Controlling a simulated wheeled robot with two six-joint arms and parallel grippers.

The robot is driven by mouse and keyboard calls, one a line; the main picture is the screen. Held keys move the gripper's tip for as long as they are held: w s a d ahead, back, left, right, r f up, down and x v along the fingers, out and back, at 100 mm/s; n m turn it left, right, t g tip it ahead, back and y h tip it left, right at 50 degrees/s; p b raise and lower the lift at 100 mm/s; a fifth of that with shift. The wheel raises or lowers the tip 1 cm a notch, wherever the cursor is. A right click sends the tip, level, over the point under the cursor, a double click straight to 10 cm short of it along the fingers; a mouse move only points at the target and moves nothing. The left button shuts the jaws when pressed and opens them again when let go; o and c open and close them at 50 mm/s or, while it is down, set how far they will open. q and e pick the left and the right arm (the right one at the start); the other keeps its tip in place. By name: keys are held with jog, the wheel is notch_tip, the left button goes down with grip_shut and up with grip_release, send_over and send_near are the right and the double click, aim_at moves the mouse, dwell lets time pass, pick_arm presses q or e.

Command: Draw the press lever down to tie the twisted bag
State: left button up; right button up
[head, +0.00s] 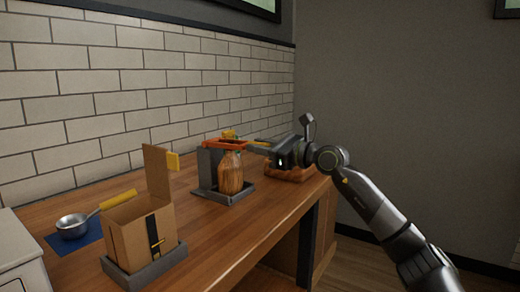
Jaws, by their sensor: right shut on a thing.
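The press (209,167) stands towards the back of the wooden table, with a dark grey upright and a shallow grey tray base. Its orange lever (222,144) lies roughly level across the top, with yellow parts beside it. The brown bag (231,175) stands upright on the base under the lever; its neck is hidden by the lever. My right gripper (256,146) reaches in from the right at lever height. It is shut on what looks like the lever's end, though the fingertips are small and the contact is unclear. My left gripper is out of view.
A cardboard box (130,240) with a raised flap stands in a grey tray at the front. A metal ladle (73,226) with a yellow handle rests on a blue mat (88,240). A brown basket (288,174) sits behind my right gripper. The table's right front is clear.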

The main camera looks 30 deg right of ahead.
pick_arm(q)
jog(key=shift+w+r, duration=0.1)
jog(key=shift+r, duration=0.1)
pick_arm(e)
jog(key=shift+f, duration=0.1)
jog(key=o, duration=0.9)
jog(key=shift+o, duration=0.2)
